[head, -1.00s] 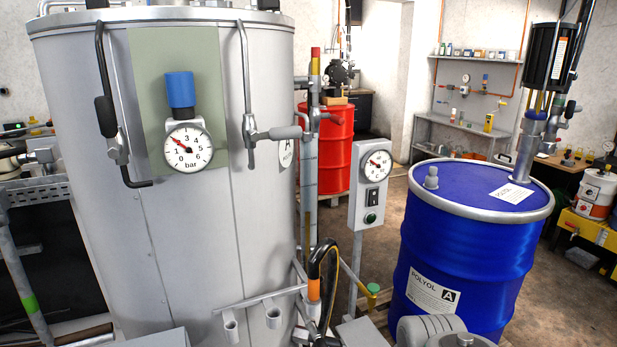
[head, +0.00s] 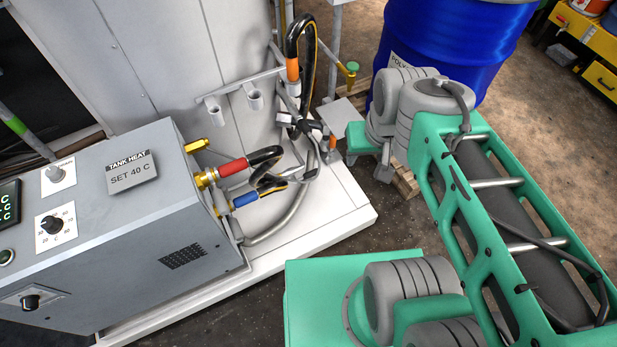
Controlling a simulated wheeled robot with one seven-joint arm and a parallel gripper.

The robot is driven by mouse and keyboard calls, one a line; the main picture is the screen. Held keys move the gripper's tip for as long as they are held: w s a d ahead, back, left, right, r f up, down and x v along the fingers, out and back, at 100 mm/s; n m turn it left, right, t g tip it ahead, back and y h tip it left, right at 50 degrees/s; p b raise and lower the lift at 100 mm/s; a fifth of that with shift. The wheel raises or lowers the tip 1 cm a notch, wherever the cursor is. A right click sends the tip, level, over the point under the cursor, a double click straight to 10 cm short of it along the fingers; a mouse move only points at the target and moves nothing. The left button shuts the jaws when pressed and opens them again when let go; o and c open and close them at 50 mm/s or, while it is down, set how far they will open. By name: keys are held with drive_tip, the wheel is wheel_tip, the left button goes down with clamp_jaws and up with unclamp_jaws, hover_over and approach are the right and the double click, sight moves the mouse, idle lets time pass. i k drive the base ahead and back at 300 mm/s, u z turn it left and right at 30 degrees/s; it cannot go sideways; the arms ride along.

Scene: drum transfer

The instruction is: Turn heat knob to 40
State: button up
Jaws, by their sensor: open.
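The heat knob (head: 54,224) is a small black knob on a white scale plate marked in °C, on top of the grey heater box at the left. Its pointer is too small to read surely. A card (head: 132,175) reading "TANK HEAT SET 40 C" stands to its upper right. My green and grey arm comes in from the right.
The grey heater box (head: 215,225) also carries a light grey knob (head: 54,174), a front knob (head: 30,302) and a dark display (head: 8,205). Red-banded and blue-banded hoses (head: 234,167) leave its right side. A blue drum (head: 455,40) stands behind my arm. Space above the box is clear.

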sight(52, 225)
drive_tip(key=u, duration=2.7)
drive_tip(key=k, duration=1.3)
drive_tip(key=u, duration=0.9)
drive_tip(key=i, duration=2.4)
drive_tip(key=z, duration=1.35)
drive_tip(key=i, duration=0.75)
drive_tip(key=z, duration=0.9)
